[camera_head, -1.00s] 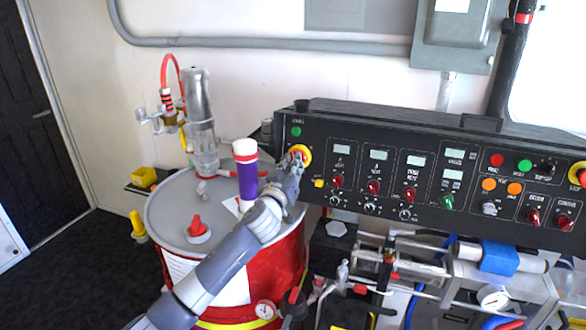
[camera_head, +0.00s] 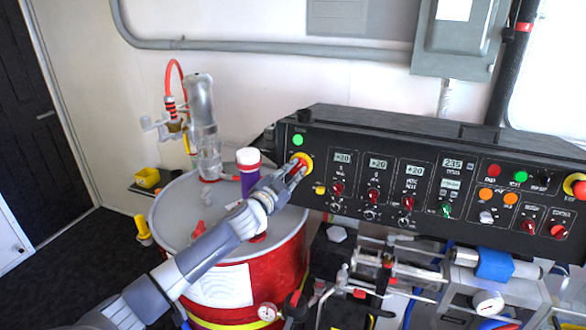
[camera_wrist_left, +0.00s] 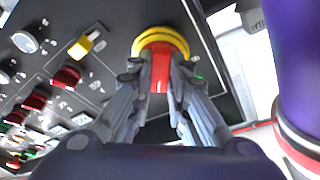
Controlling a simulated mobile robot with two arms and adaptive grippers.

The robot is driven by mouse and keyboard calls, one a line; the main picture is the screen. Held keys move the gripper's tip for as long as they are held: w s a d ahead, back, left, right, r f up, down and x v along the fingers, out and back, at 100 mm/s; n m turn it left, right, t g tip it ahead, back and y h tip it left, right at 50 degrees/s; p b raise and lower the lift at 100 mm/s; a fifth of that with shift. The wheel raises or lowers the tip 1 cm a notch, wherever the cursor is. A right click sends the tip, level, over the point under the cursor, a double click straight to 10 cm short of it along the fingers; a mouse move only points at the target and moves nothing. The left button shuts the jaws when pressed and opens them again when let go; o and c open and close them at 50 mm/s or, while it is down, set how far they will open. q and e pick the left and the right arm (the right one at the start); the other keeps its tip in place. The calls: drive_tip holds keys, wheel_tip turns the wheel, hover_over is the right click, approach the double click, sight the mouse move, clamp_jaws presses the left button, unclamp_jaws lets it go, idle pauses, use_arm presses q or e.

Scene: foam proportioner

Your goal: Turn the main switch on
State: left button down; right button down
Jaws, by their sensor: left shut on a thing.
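The main switch is a red knob on a yellow round base (camera_head: 304,160) at the left end of the black control panel (camera_head: 420,143). It also shows in the left wrist view, with its yellow ring (camera_wrist_left: 160,40) above my fingers. My left gripper (camera_head: 296,172) is at the switch, its fingers on either side of the red knob (camera_wrist_left: 160,68). In the left wrist view the left gripper (camera_wrist_left: 160,82) is shut on the knob. A green lamp (camera_head: 298,140) above the switch is bright, and the panel displays (camera_head: 378,164) show digits. My right gripper is not in view.
A red drum (camera_head: 285,262) with a grey lid stands below and left of the panel. A white and purple cylinder (camera_head: 248,172) stands close beside my left gripper. Pipes and gauges lie under the panel.

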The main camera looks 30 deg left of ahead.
use_arm(q)
drive_tip(key=shift+m+h+p, duration=0.3)
drive_tip(key=shift+m+p, duration=0.1)
drive_tip(key=shift+m, duration=0.5)
drive_tip(key=c, duration=1.5)
unclamp_jaws()
drive_tip(key=shift+c, duration=0.2)
drive_tip(key=shift+s+f, duration=0.1)
drive_tip(key=shift+s, duration=0.45)
drive_tip(key=s, duration=1.1)
drive_tip(key=shift+d, duration=0.25)
drive_tip(key=shift+w, duration=0.1)
